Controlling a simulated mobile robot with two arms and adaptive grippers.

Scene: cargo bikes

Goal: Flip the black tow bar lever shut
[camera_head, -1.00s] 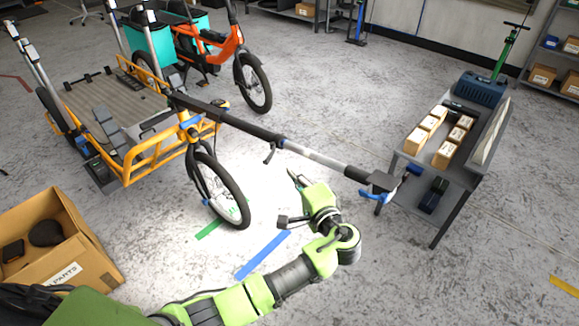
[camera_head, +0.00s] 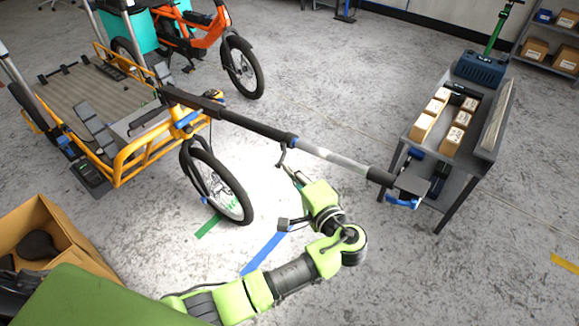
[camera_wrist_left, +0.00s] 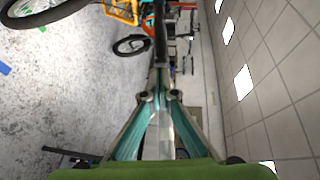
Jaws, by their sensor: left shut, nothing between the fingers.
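The tow bar (camera_head: 335,158) runs from the front of the yellow cargo bike toward the grey cart, black near the bike and silver farther out. Its small black lever (camera_head: 281,157) hangs below the bar near a blue collar, angled away from the bar. My left gripper (camera_head: 296,178) is shut and empty, just below the bar, with its fingertips close to the lever. I cannot tell whether they touch it. In the left wrist view my gripper's teal fingers (camera_wrist_left: 160,85) come together in front of a dark bar (camera_wrist_left: 160,35). My right gripper is not in view.
The yellow cargo bike (camera_head: 150,150) stands at left with its front wheel near my arm. The grey cart (camera_head: 465,185) with small boxes stands at right. A cardboard box (camera_head: 60,225) is at lower left. The floor between bike and cart is clear.

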